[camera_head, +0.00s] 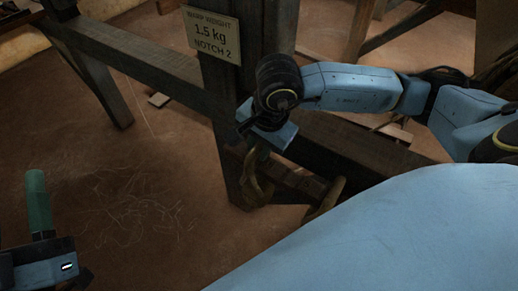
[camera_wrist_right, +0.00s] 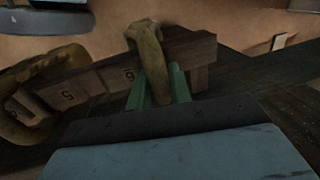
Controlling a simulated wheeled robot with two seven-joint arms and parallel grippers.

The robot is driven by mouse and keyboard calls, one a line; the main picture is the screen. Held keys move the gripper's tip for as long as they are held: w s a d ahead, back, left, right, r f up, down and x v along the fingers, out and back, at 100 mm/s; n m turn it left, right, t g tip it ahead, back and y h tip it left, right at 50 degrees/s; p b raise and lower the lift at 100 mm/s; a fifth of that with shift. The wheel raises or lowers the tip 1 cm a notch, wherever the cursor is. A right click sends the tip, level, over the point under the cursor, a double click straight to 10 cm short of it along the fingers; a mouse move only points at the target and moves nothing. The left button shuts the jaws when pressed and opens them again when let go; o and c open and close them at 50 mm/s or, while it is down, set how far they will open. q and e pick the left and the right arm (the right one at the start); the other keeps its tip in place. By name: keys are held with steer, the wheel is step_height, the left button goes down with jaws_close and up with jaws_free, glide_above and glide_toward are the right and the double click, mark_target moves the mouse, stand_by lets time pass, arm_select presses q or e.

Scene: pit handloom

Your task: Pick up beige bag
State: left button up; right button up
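A beige bag (camera_head: 257,183) hangs at the dark notched beam below my right gripper (camera_head: 262,150). My left gripper (camera_head: 40,205) is at the lower left, green finger upward, far from the bags.
The notched beam (camera_wrist_right: 112,77) carries small number labels. A sign (camera_head: 212,35) on the dark post reads 1.5 kg, notch 2. A long rail (camera_head: 140,65) runs to the upper left. The earthen floor (camera_head: 130,190) at left is open, with loose threads.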

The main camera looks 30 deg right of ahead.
jaws_close()
steer(key=shift+r, duration=0.1)
stand_by(0.9)
steer(key=shift+r, duration=0.1)
